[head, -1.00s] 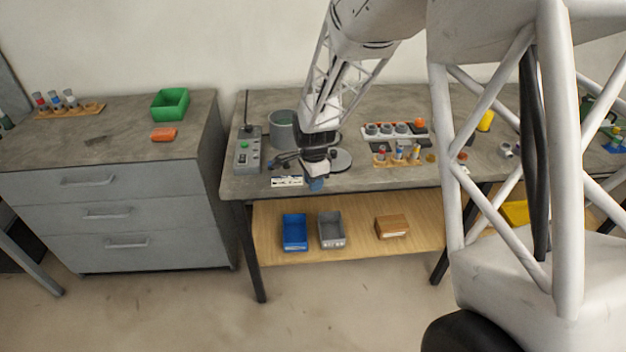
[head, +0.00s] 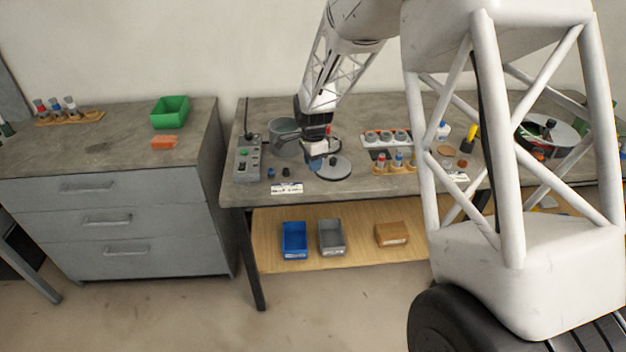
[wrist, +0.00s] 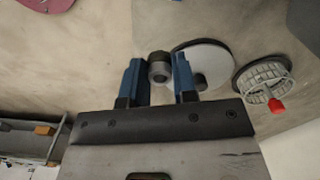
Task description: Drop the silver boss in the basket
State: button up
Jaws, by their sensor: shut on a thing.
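In the wrist view my gripper (wrist: 159,80) has two blue fingers shut on the silver boss (wrist: 159,66), a short dark-grey ring-shaped cylinder with a hole in its top. A round grey slotted basket (wrist: 252,72) with a bar and red grip is at the right, apart from the boss. In the head view my gripper (head: 317,163) is above the bench, near a round grey lid with a dark knob (head: 333,172). The boss cannot be made out in the head view, and the basket is mostly hidden behind my gripper.
A grey pot (head: 284,138) and a switch box (head: 246,158) stand left of my gripper. Two small dark pieces (head: 286,172) lie near the front edge. A rack with several capped vials (head: 396,164) is to the right. Blue and grey bins (head: 331,238) are on the lower shelf.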

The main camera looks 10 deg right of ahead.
jog(key=w+d+r, duration=0.2)
jog(key=w+r, duration=0.1)
jog(key=w, duration=0.7)
jog(key=w+d+r, duration=0.3)
jog(key=w, duration=0.8)
jog(key=shift+r, duration=0.15)
jog(key=shift+f, duration=0.25)
jog(key=shift+f, duration=4.25)
jog(key=o, duration=1.2)
jog(key=shift+c, duration=0.2)
jog(key=shift+r, duration=0.1)
notch_tip(320, 180, up, 8)
